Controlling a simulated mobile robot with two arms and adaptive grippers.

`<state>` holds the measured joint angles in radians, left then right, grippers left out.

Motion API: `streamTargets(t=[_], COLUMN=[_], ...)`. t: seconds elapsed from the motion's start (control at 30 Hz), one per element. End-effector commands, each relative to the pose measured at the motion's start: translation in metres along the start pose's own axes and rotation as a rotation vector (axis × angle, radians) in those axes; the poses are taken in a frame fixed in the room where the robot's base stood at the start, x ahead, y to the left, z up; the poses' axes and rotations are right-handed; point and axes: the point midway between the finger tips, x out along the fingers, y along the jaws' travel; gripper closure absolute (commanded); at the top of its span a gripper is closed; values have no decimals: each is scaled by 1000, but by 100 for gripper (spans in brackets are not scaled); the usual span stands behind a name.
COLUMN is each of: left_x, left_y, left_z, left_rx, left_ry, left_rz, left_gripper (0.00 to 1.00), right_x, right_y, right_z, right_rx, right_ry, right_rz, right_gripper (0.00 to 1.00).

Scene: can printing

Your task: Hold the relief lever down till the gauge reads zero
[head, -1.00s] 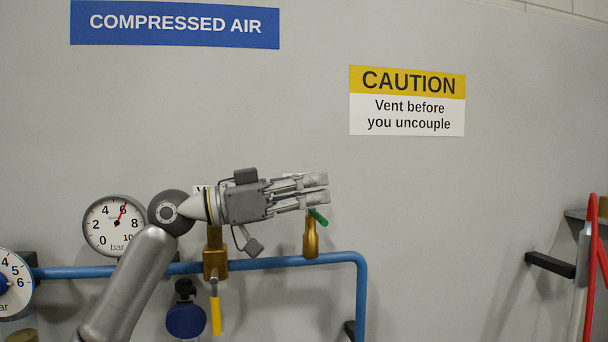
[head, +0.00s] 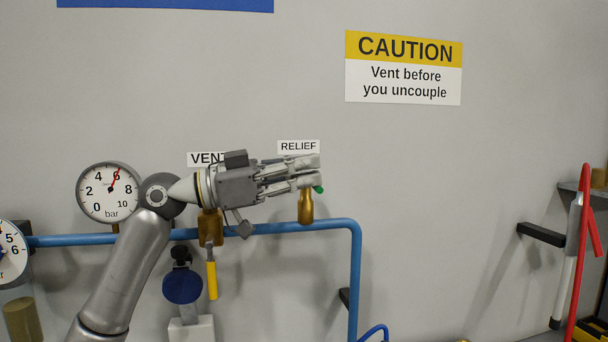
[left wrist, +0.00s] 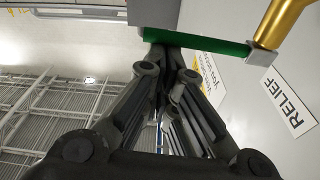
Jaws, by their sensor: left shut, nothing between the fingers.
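The green relief lever (head: 319,189) sits on a brass valve (head: 306,207) below the RELIEF label (head: 298,147). In the head view my left gripper (head: 318,169) covers most of it, and only its green tip shows. In the left wrist view the lever (left wrist: 212,44) runs across the top, with my closed fingertips (left wrist: 168,52) right at its edge; I cannot tell whether they press on it. The left gripper is shut and empty. The bar gauge (head: 109,192) stands to the left, its red needle near 6. My right gripper is out of view.
A blue pipe (head: 290,226) runs below the valves. A yellow handle (head: 212,280) hangs under the VENT label (head: 206,159). A second gauge (head: 12,256) is cut off at the left edge. A red hose (head: 578,260) is at right; the wall between is mostly clear.

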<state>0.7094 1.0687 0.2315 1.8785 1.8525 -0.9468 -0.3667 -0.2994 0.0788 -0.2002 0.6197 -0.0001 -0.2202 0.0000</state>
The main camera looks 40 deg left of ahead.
Motion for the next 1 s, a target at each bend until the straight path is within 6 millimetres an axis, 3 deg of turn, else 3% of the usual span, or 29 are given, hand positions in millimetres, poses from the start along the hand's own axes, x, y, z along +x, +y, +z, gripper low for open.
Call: streamTargets(t=[0.03,0.33,1.0], left_x=[-2,-4,-4], left_y=[3,6,6], left_z=[11,33,28], left_rx=[40,249,243], left_ry=[5,1,-2], left_rz=[8,36,35], left_gripper=[100,100,100], right_x=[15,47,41], right_y=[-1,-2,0], right_z=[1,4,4], right_rx=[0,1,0], right_ry=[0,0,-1], right_rz=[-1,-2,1], right_gripper=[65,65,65])
